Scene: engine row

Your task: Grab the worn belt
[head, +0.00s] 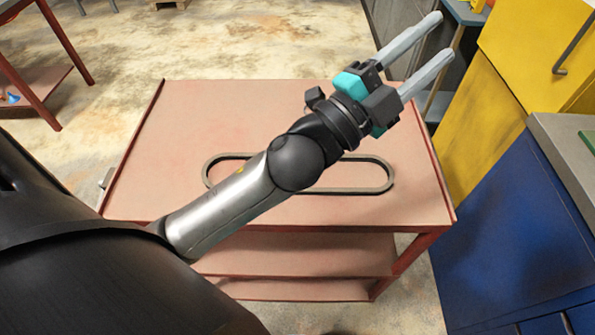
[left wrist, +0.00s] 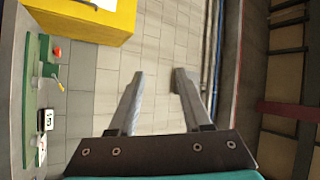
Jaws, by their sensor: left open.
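The worn belt (head: 377,176) is a dark, long oval loop lying flat on the top of a reddish cart (head: 190,120) in the head view. My left forearm crosses above it and hides its middle part. My left gripper (head: 440,35) is open and empty, raised beyond the cart's far right corner and pointing away from the belt. In the left wrist view its two fingers (left wrist: 155,85) are apart with only floor and background between them. The belt does not show in the left wrist view. My right gripper is not in view.
A yellow cabinet (head: 535,50) and a blue cabinet (head: 510,220) stand close to the cart's right side. A red-framed table (head: 35,85) is at the far left. The cart top around the belt is clear, and open floor (head: 240,40) lies behind it.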

